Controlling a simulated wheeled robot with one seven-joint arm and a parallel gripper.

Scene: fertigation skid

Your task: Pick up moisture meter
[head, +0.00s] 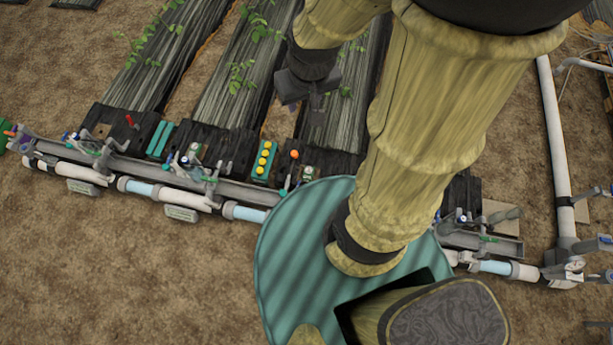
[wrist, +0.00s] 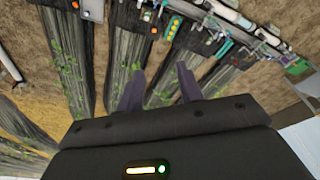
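My gripper (head: 312,98) hangs above the far planting beds, beyond the pipe rail; its two fingers (wrist: 160,84) are apart in the wrist view with nothing between them. I cannot tell for sure which small item is the moisture meter. Candidates on the black boards are a small dial-faced item (head: 308,172), also in the wrist view (wrist: 147,14), and a similar one (head: 194,150) further left. An orange-topped item (head: 294,155) stands beside the first; its orange top also shows in the wrist view (wrist: 153,30). My gripper is apart from all of these.
A red-handled item (head: 131,121) is at left. The pipe rail (head: 150,172) runs along the near side. Plant beds (head: 235,80) lie beyond. My arm hides the right middle.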

